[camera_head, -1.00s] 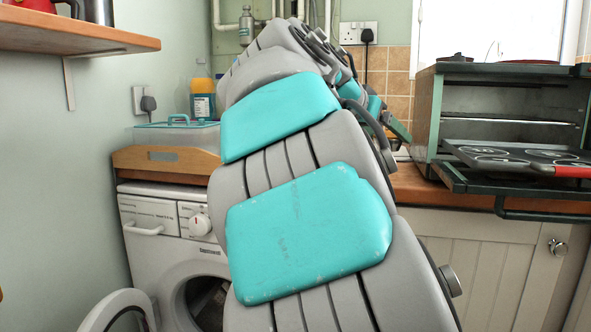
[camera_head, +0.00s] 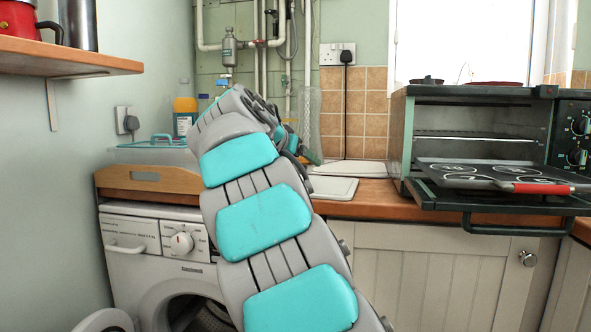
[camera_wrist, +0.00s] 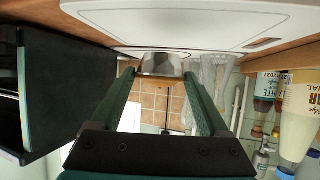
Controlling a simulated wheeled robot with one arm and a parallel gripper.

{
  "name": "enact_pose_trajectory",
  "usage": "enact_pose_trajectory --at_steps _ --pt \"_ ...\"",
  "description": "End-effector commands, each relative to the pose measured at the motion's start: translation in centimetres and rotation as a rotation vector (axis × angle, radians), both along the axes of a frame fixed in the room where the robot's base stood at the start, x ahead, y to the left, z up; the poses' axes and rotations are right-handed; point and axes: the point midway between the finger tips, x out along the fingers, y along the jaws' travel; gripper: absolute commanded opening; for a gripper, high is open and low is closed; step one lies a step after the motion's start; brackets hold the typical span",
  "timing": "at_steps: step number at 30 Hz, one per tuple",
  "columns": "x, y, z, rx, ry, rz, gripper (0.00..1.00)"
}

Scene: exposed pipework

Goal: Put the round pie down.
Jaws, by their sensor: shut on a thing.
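In the wrist view, which is upside down, my gripper (camera_wrist: 160,80) has its two green fingers closed about a small round thing at the fingertips. It looks like the round pie (camera_wrist: 160,78), with a tan top and a silvery tin (camera_wrist: 161,63). It is level and close to the white boards; I cannot tell whether it touches one. In the head view my arm hides the gripper and the pie.
White boards (camera_head: 332,188) lie on the wooden counter (camera_head: 385,200). A toaster oven (camera_head: 400,145) with its door down holds a red-handled pan (camera_head: 480,176). A wooden tray (camera_head: 150,180) sits on the washing machine (camera_head: 125,260). Bottles (camera_wrist: 300,110) stand at the right in the wrist view.

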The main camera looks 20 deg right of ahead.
Motion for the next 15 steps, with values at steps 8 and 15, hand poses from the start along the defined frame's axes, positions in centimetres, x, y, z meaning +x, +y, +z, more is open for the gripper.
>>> enact_pose_trajectory --at_steps 8,15 --pt "3.8 -0.9 -0.3 0.000 -0.001 0.002 0.18" --pt "6.2 -1.5 -0.4 0.000 -0.001 0.002 0.18"
